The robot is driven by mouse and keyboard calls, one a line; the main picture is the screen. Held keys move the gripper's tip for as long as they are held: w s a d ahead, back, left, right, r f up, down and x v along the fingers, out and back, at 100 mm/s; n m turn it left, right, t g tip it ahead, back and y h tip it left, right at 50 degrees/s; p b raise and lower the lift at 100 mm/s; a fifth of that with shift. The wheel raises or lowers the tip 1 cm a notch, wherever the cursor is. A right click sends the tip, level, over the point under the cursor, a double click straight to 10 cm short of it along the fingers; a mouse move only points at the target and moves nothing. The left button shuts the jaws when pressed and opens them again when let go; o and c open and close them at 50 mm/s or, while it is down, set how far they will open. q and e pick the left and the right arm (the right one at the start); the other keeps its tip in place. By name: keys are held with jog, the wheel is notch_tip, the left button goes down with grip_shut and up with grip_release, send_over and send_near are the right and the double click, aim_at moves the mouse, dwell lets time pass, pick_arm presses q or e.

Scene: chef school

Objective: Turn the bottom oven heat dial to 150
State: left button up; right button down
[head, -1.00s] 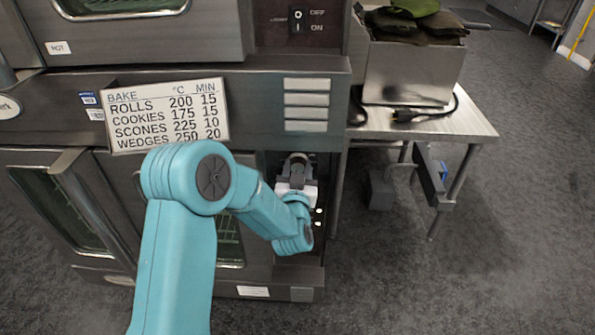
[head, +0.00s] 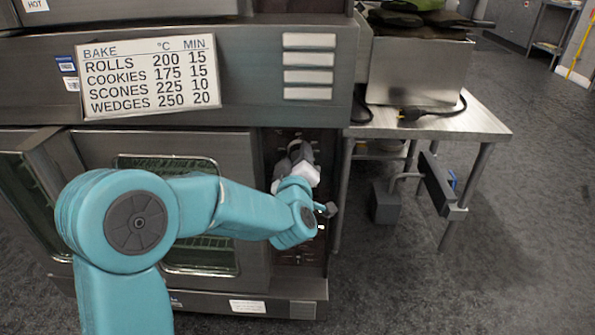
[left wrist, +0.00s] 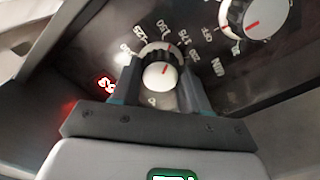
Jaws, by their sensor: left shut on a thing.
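The heat dial (left wrist: 160,72) is a pale round knob with a red mark on the dark panel. It sits between the two fingers of my left gripper (left wrist: 158,88) in the left wrist view, and the gripper is shut on it. Labels 125, 150 and 175 curve above it. Its red mark points up and slightly right, seemingly between 150 and 175. In the head view my left gripper (head: 299,158) is at the bottom oven's narrow control panel (head: 283,142); the dial is hidden there. My right gripper is not in view.
A second dial (left wrist: 255,18) with a red mark is close by, near OFF and MIN labels. The bottom oven's glass door (head: 100,150) is left of the panel. A metal table (head: 470,122) with a metal bin (head: 418,75) stands close on the right. Open floor lies beyond.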

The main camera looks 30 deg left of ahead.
pick_arm(q)
jog(key=shift+n+b, duration=1.2)
jog(key=shift+b, duration=0.05)
jog(key=shift+n+b, duration=0.4)
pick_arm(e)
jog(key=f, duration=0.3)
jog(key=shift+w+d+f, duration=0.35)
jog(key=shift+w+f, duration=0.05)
pick_arm(q)
jog(key=shift+r, duration=0.1)
jog(key=o, duration=1)
jog(key=shift+o, duration=0.3)
jog(key=shift+w+a, duration=0.1)
jog(key=p+v, duration=0.2)
jog(key=v, duration=1.4)
jog(key=shift+s, duration=0.25)
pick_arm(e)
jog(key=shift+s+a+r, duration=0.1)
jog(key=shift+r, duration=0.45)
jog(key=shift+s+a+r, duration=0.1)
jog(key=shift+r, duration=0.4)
